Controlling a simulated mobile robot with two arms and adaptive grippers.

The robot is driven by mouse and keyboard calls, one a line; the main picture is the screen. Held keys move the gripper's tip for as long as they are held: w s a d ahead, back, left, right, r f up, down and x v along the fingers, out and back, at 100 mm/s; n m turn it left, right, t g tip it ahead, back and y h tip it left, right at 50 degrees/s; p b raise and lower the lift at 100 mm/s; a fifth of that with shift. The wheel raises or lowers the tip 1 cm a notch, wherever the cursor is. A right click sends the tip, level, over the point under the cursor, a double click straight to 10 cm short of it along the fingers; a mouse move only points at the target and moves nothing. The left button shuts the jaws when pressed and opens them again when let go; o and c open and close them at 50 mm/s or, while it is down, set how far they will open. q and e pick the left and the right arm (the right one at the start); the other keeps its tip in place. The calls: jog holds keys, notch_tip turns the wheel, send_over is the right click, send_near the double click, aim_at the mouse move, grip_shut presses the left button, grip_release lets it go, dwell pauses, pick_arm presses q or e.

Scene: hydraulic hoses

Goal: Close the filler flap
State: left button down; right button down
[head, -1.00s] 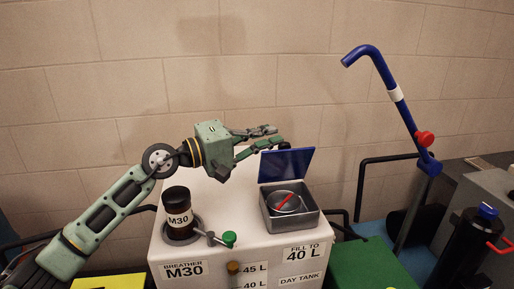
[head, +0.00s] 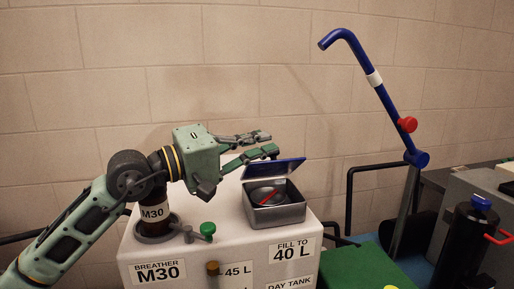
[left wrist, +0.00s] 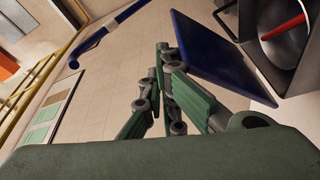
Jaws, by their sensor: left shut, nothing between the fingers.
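The blue filler flap (head: 272,170) is hinged on the metal filler box (head: 278,214) on top of the white tank. It is open and tilted over the box, showing thin in the head view. Inside the box are a grey round cup and a red bar (head: 270,194). My left gripper (head: 269,143) is shut and empty, its fingers just above and behind the flap. In the left wrist view the fingertips (left wrist: 160,60) lie beside the blue flap (left wrist: 214,52); whether they touch it I cannot tell. My right gripper is in neither view.
A black M30 breather (head: 152,212), partly behind my left arm, and a green-knobbed valve (head: 207,228) stand left of the box. A blue bent pipe (head: 372,75) with a red knob rises at right. A green block (head: 358,266) lies right of the tank.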

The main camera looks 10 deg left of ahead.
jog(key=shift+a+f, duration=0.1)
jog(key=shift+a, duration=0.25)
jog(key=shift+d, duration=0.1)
